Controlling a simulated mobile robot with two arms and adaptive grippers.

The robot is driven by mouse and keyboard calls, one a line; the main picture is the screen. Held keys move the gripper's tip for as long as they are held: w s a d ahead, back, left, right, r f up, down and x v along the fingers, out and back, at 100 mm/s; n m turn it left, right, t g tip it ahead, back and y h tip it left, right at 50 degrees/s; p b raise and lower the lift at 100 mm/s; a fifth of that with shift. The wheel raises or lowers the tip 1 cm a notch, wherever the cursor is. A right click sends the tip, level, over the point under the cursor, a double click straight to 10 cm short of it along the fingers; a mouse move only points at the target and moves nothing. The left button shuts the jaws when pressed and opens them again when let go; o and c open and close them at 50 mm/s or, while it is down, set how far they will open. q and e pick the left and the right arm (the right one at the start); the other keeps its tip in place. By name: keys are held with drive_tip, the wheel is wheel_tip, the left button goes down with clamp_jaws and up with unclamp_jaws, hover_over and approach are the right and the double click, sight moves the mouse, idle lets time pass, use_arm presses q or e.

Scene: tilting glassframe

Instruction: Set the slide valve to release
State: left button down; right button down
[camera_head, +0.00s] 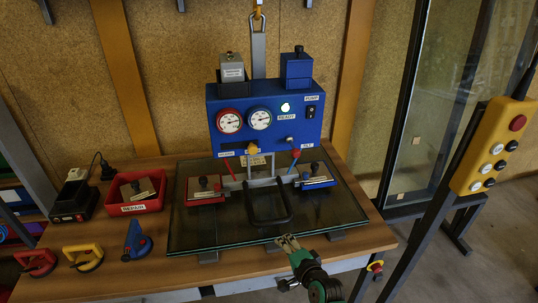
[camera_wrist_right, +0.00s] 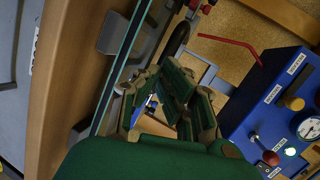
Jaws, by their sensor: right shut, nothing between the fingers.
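A blue vacuum unit (camera_head: 267,117) stands behind the glass pane, with two dials and a lit green lamp. The unit (camera_wrist_right: 258,118) also shows at the right of the right wrist view, with the yellow knob (camera_wrist_right: 293,103). My right gripper (camera_head: 288,242) is shut and empty over the pane's front edge, well short of the unit. It fills the middle of the wrist view (camera_wrist_right: 178,88). My left gripper is out of view.
The glass pane (camera_head: 225,233) lies on the wooden table with a black handle (camera_head: 268,222) and two suction pieces on it. A red bin (camera_head: 137,206) and several suction cups stand left. A yellow button box (camera_head: 490,150) on a post stands right.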

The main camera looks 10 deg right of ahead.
wheel_tip(320, 180, up, 22)
drive_tip(key=w+m+t+y, duration=0.1)
drive_tip(key=w+m+t, duration=0.1)
drive_tip(key=m+t, duration=0.2)
drive_tip(key=shift+w+f+m+p, duration=0.15)
drive_tip(key=shift+w+m+p, duration=0.15)
drive_tip(key=shift+w+m, duration=0.1)
drive_tip(key=p, duration=0.2)
approach(261, 147)
drive_tip(key=x, duration=0.4)
drive_tip(key=shift+w, duration=0.4)
